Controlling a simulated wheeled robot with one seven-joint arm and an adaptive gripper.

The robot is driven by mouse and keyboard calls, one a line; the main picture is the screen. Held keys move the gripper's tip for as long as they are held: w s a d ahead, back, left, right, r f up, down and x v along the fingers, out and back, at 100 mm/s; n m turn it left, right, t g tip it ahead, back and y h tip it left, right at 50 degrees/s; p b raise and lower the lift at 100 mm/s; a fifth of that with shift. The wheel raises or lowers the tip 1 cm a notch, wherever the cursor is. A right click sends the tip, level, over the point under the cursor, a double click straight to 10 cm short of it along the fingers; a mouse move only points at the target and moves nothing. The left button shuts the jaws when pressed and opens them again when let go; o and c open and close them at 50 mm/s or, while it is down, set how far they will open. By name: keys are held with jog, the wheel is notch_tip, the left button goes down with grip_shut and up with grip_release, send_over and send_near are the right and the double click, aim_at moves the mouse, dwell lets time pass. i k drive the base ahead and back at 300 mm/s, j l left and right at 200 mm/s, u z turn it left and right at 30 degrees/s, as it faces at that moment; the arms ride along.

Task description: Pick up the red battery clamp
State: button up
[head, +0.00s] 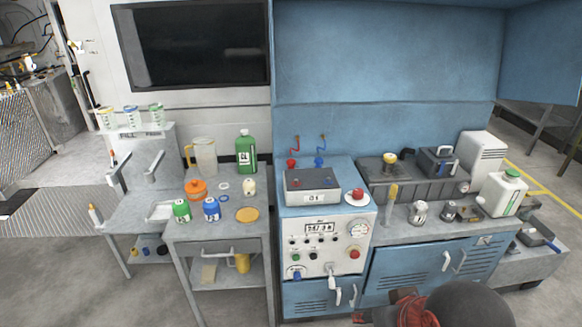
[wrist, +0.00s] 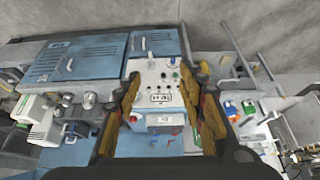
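The red battery clamp (head: 292,163) hangs by a red cable against the blue back panel, behind the grey box on the charger cabinet. It hangs just left of a similar blue clamp (head: 319,162). In the wrist view, which is upside down, a small red shape (wrist: 177,142) beyond the box appears to be the same clamp; its detail is too small to tell. My gripper (wrist: 162,84) is open and empty, its fingers framing the cabinet from a distance. In the head view only part of my arm shows at the bottom right, well in front of the cabinet.
The grey box (head: 312,187) stands in front of the clamps, with a red-topped white item (head: 355,197) to its right. The left cart (head: 222,232) holds bottles and a jug. The right bench (head: 440,235) carries cans and a white canister (head: 501,193).

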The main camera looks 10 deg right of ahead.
aim_at(290, 162)
jog(key=i+j, duration=0.25)
jog(key=i, duration=0.2)
jog(key=i+j, duration=0.25)
jog(key=i, duration=0.2)
jog(key=i+j, duration=0.25)
jog(key=i, duration=0.25)
jog(key=i+j, duration=0.2)
jog(key=i, duration=0.25)
